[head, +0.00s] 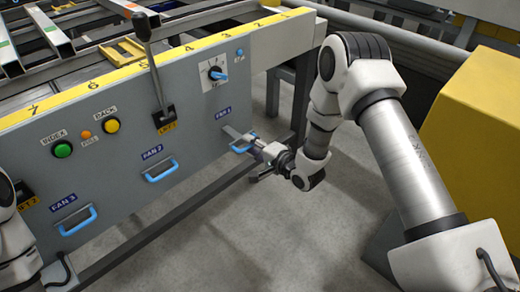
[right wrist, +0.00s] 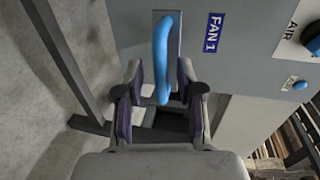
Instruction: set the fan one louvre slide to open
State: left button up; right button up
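The fan one slide has a blue bar handle (head: 243,142) below the FAN 1 label (head: 223,112) on the grey panel. My right gripper (head: 254,154) is at this handle. In the right wrist view, the blue handle (right wrist: 162,55) runs lengthwise between the two fingers of the right gripper (right wrist: 161,85). The fingers are apart, with a visible gap on each side of the handle. A grey plate shows behind the handle. I cannot tell whether the slide is open or closed. My left gripper is not in view; only part of my left arm shows at the left edge.
FAN 2 (head: 161,170) and FAN 3 (head: 77,219) have similar blue handles to the left. A lever (head: 150,60), a green button (head: 62,150), a yellow button (head: 112,125) and a dial (head: 217,73) are above. A rail runs below the panel; a yellow block (head: 475,130) stands at right.

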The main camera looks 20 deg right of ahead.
jog(key=v, duration=1.1)
jog(key=shift+s, duration=0.2)
